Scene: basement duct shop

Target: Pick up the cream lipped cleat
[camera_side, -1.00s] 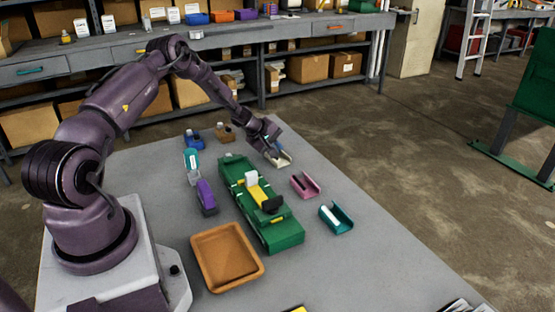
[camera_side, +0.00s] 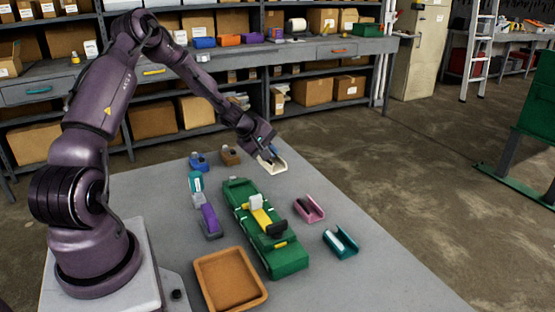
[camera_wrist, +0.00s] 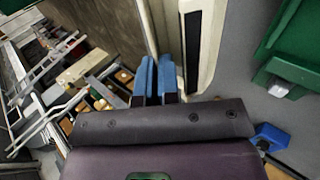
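The cream lipped cleat (camera_side: 278,168) is a small pale channel at the far end of the table, at the tip of my gripper (camera_side: 268,152). In the wrist view the cleat (camera_wrist: 212,45) is a long cream trough with a dark strip inside. The blue fingertips of my gripper (camera_wrist: 157,78) stand close together on either side of its left wall. My gripper is shut on that wall. The cleat appears held a little above the table. Its near end is hidden behind my gripper body in the wrist view.
A green fixture (camera_side: 287,259) with yellow and black parts stands mid-table. A pink channel (camera_side: 309,209) and a teal channel (camera_side: 341,243) lie right of it. A purple tool (camera_side: 209,219), a blue item (camera_side: 199,163) and a tan tray (camera_side: 260,294) are also on the table.

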